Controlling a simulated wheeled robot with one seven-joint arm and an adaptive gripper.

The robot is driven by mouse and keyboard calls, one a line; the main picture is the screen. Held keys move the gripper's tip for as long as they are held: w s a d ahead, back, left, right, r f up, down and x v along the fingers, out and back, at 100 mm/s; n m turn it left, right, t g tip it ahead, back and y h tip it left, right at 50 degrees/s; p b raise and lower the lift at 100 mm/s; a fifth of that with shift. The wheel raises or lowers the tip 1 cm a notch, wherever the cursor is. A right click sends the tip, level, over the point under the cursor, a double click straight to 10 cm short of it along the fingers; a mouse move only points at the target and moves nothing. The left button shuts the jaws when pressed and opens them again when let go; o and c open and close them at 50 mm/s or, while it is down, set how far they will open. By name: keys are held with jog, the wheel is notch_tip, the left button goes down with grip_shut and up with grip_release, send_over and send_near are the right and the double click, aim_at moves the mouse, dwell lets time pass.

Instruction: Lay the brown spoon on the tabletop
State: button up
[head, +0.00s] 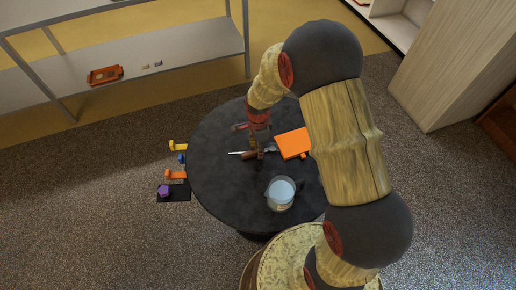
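The round dark tabletop (222,185) stands in the middle of the head view. My gripper (257,152) points down over its upper middle part, small and dark. A small brown piece (250,155) shows at the fingertips and may be part of the brown spoon. A thin pale rod (236,153) sticks out to its left; I cannot tell whether it belongs to the same object. Whether the fingers are open or shut on anything, and whether they touch the table, is too small to tell.
An orange block (293,143) lies right of my gripper. A glass jug (280,194) with pale contents stands near the front. Small coloured pieces, one purple (164,191), lie beyond the table's left edge. The left part of the tabletop is bare. A shelf (190,55) stands behind.

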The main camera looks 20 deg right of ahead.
jog(key=shift+r, duration=0.1)
notch_tip(320, 180, up, 20)
jog(key=s+n+t+p, duration=0.1)
jog(key=s+n+p, duration=0.1)
jog(key=n+p, duration=0.15)
jog(key=s+r+n+t, duration=0.4)
jog(key=s+r+n, duration=1)
jog(key=s+r, duration=0.4)
jog(key=shift+s+r+t, duration=0.3)
jog(key=shift+s, duration=0.75)
jog(key=shift+n, duration=0.25)
